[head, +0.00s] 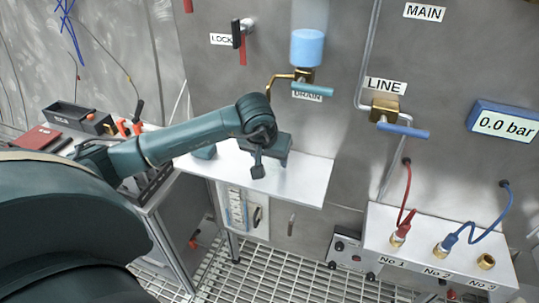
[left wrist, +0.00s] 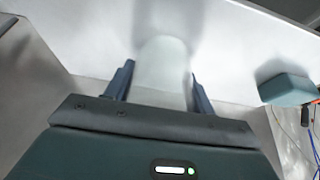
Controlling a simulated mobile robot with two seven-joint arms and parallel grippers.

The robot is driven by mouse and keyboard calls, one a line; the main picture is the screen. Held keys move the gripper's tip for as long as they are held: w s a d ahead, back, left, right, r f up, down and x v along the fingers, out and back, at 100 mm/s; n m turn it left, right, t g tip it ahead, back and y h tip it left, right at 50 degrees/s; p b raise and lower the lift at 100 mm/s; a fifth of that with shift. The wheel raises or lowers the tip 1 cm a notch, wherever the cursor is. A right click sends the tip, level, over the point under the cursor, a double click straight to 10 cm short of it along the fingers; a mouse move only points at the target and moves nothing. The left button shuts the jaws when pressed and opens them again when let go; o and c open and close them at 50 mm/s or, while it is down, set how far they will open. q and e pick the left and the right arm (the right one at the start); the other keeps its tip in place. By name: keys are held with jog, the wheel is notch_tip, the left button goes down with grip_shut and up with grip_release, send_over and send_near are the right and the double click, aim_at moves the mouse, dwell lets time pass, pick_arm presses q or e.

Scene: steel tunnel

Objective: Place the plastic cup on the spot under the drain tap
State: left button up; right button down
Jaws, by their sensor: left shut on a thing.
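The plastic cup (left wrist: 163,72), pale and translucent, stands between the two fingers of my left gripper (left wrist: 160,82) in the left wrist view. The gripper is shut on it. In the head view my left gripper (head: 268,152) is over the steel shelf (head: 305,185), and the cup is hidden behind it. The drain tap (head: 303,76) has a brass body, a light blue handle and a bent brass spout (head: 272,84) that comes out to its left, above my wrist. I cannot make out a marked spot on the shelf. My right gripper is out of view.
A teal block (head: 204,152) sits at the shelf's left end; it also shows in the left wrist view (left wrist: 287,89). A tool cart (head: 150,185) stands left of the shelf. The line valve (head: 384,108) and hose box (head: 440,245) are to the right. The shelf's right part is clear.

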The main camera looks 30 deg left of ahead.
pick_arm(q)
jog(key=shift+f, duration=0.15)
jog(key=o, duration=1)
